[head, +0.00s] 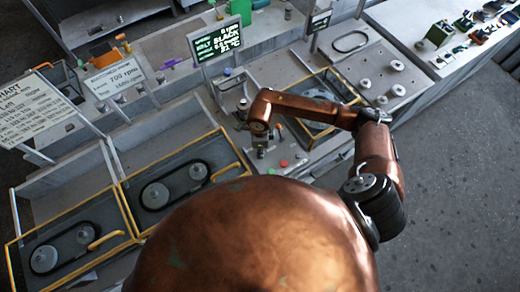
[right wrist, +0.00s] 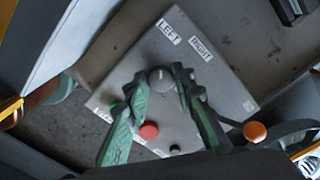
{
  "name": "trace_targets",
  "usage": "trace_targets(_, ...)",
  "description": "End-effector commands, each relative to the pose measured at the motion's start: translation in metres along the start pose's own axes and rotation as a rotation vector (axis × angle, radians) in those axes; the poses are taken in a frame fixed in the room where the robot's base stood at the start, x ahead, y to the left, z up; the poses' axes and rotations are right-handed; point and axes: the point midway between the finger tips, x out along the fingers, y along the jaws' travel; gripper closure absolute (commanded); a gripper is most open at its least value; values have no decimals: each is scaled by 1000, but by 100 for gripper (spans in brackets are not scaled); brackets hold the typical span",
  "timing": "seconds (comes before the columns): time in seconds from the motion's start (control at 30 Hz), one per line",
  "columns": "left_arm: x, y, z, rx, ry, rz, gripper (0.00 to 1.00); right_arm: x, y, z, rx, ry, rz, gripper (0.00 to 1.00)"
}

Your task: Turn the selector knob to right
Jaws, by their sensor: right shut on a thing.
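The selector knob (right wrist: 161,79) is a small grey round knob on a grey control plate (right wrist: 225,85). The plate carries a LEFT label (right wrist: 171,32) and a RIGHT label (right wrist: 201,49) beyond the knob. My right gripper (right wrist: 160,74) has its green fingers on both sides of the knob, shut on it. In the head view my right gripper (head: 261,143) is over the control plate, and the knob is hidden there. I cannot tell which label the knob points to. My left gripper is not in view.
A red button (right wrist: 149,131) is close by the left finger, and a green button (right wrist: 117,108) is partly behind it. An orange knob (right wrist: 255,131) is at the right. In the head view, yellow-framed belt housings (head: 125,190) stand left, and a lit display (head: 215,42) stands behind.

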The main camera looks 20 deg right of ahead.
Motion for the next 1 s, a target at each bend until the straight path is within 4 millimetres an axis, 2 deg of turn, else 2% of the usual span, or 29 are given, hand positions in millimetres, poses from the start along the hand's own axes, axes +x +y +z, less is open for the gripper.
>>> trace_targets(0.3,0,0,3,0,-4,0,100,0,0,0,0,0,-1,100)
trace_targets(0.67,7,0,1,0,0,0,100,1,0,0,71,0,-1,100)
trace_targets(1.0,27,1,2,0,0,0,100,2,-2,0,335,0,-1,100)
